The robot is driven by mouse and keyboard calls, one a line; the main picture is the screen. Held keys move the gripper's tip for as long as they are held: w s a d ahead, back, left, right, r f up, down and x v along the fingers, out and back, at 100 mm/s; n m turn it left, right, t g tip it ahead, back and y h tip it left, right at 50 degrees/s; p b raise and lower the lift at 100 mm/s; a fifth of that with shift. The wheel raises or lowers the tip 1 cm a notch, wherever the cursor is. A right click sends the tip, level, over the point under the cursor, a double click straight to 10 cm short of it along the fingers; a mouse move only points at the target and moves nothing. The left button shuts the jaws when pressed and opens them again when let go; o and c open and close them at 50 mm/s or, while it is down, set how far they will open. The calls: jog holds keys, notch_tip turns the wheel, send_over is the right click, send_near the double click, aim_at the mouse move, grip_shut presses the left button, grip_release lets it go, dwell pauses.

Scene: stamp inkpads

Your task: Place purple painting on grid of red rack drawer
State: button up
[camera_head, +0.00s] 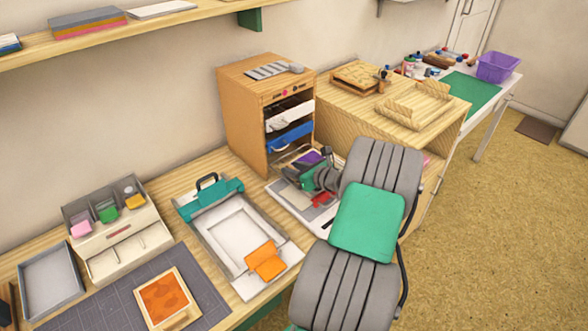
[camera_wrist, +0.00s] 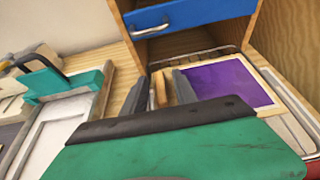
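The purple painting (camera_wrist: 232,84) has a pale border and lies flat over the wire grid of the pulled-out bottom drawer (camera_wrist: 296,132). A bit of the drawer's red front shows in the wrist view's lower right corner. In the head view the purple painting (camera_head: 309,158) shows partly behind my gripper (camera_head: 322,172), and a red part (camera_head: 322,200) of the drawer shows. In the wrist view my gripper (camera_wrist: 160,88) has its two grey fingers apart, left of the painting. A small tan piece shows between them; I cannot tell what it is. My gripper's body hides the drawer's near part.
The wooden rack (camera_head: 244,112) stands behind, with a white drawer (camera_head: 290,117) and a blue drawer (camera_wrist: 180,18) above the painting. A teal-clamped press frame (camera_head: 238,240) lies to the left, close to the drawer. A wooden cabinet (camera_head: 350,125) stands on the right.

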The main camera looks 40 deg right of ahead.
jog(key=shift+r, duration=0.1)
jog(key=shift+s+r, duration=0.15)
jog(key=shift+s, duration=0.1)
jog(key=v, duration=1.1)
jog(key=shift+s+r, duration=0.1)
jog(key=shift+s, duration=0.05)
jog(key=w+a+n+g+y, duration=0.3)
jog(key=a+n+g, duration=0.5)
jog(key=a+n, duration=1.4)
jog(key=s+a+r+n+g+h, duration=0.2)
jog(key=s+a+r+n+h, duration=0.1)
jog(key=s+a+n, duration=0.8)
jog(key=a+n, duration=0.1)
jog(key=n, duration=0.1)
jog(key=shift+a+n+g, duration=0.25)
jog(key=shift+n+g, duration=0.15)
jog(key=shift+s, duration=0.1)
